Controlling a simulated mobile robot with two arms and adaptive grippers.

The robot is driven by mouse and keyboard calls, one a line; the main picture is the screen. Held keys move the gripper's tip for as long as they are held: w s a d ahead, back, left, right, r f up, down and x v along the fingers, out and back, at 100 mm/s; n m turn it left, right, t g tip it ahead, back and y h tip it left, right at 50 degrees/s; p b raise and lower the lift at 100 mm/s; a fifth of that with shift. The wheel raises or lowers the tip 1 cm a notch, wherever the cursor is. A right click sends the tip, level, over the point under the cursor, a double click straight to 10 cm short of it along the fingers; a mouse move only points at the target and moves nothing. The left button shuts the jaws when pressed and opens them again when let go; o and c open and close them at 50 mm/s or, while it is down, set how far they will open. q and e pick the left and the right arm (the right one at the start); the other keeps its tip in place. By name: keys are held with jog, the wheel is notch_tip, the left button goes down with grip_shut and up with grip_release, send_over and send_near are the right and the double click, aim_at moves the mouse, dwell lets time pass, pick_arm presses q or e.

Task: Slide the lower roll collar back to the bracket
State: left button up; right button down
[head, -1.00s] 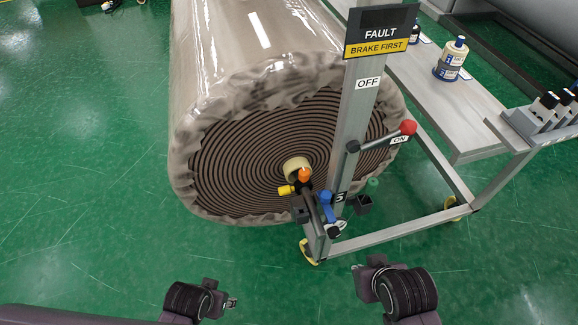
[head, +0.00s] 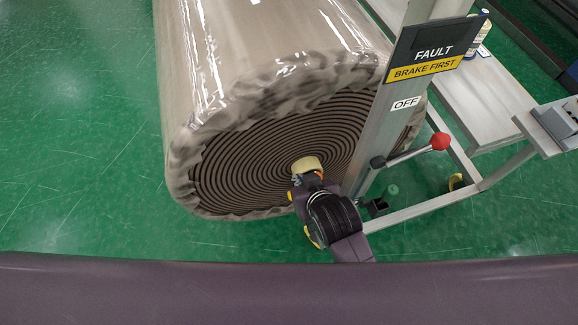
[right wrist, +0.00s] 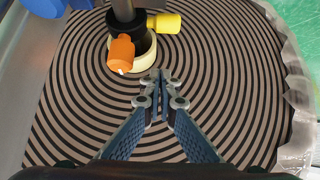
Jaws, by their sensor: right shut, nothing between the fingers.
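The wrapped roll (head: 260,150) shows its spiral end face, with a cream core (head: 306,164) at its middle. In the right wrist view a black collar (right wrist: 118,27) sits on a dark shaft at the cream core (right wrist: 148,52). An orange knob (right wrist: 122,52) and a yellow knob (right wrist: 165,23) stick out from it. My right gripper (right wrist: 162,76) is shut and empty, its tips just below and right of the orange knob, apart from it. In the head view my right gripper (head: 297,181) covers most of the collar and bracket. My left gripper is out of view.
The grey post (head: 385,130) carries a fault sign (head: 433,50) and an OFF label. A red-knobbed lever (head: 440,141) points right. A bench (head: 492,110) stands behind. In the right wrist view a blue part (right wrist: 45,6) is at the upper left. Green floor is clear at left.

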jog(key=shift+a, duration=0.1)
jog(key=shift+s, duration=0.1)
jog(key=shift+f, duration=0.3)
jog(key=x, duration=0.8)
jog(key=shift+r+p, duration=0.15)
jog(key=shift+p, duration=0.15)
jog(key=shift+f, duration=0.3)
jog(key=s, duration=0.1)
jog(key=s+p, duration=0.1)
jog(key=s+d, duration=0.1)
jog(key=shift+s+d+f+p, duration=0.1)
jog(key=shift+s+f+p, duration=0.05)
jog(key=shift+f+p, duration=0.25)
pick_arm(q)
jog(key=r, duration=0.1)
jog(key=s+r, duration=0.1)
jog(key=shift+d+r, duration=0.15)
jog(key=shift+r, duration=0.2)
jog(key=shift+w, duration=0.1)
pick_arm(e)
jog(key=shift+f, duration=0.1)
